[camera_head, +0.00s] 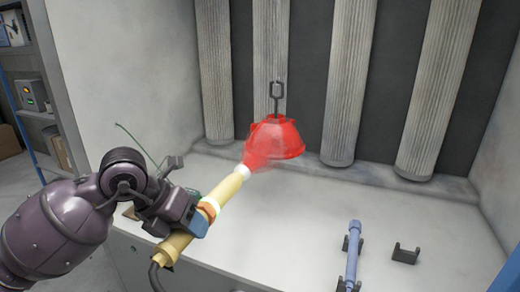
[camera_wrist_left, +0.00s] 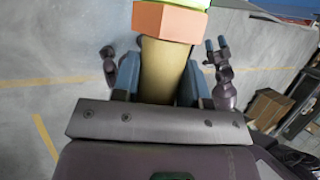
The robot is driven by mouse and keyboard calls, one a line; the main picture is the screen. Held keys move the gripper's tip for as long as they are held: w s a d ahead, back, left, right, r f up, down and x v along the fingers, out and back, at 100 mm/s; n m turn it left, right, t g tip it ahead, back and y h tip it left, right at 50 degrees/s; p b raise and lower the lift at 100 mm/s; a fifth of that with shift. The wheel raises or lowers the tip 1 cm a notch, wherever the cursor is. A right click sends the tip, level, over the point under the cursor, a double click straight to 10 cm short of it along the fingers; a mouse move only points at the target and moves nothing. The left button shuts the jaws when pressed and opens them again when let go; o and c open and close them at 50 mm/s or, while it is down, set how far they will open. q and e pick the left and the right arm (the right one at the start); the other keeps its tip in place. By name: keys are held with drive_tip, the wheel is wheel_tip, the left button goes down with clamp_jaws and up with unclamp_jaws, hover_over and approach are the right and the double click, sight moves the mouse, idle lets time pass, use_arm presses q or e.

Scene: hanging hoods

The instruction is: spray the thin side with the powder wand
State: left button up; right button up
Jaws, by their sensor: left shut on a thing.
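My left gripper (camera_head: 196,218) is shut on the yellow powder wand (camera_head: 222,194), which also shows between its blue fingers in the left wrist view (camera_wrist_left: 164,75). The wand tilts up to the right, its pale nozzle close to the lower left of a hanging red hood (camera_head: 280,135). A translucent red haze (camera_head: 259,156) lies between nozzle and hood. The hood hangs from a dark hook (camera_head: 277,92). I cannot tell which side of it is thin. My right gripper (camera_wrist_left: 215,46) appears small in the left wrist view, its blue fingers apart and empty.
A blue wand (camera_head: 352,250) rests on dark holders at the front right of the pale booth floor (camera_head: 310,210). An empty dark cradle (camera_head: 406,253) stands right of it. Pleated filter columns (camera_head: 348,80) line the back wall. Shelves (camera_head: 30,80) stand at the far left.

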use_arm(q)
drive_tip(key=shift+r+p, duration=0.6)
drive_tip(key=shift+r, duration=0.95)
drive_tip(key=s+a+b, duration=0.2)
drive_tip(key=s+a, duration=0.1)
drive_tip(key=s, duration=0.6)
drive_tip(key=shift+s+a, duration=0.2)
use_arm(e)
drive_tip(key=shift+w+f, duration=0.1)
drive_tip(key=shift+f, duration=0.15)
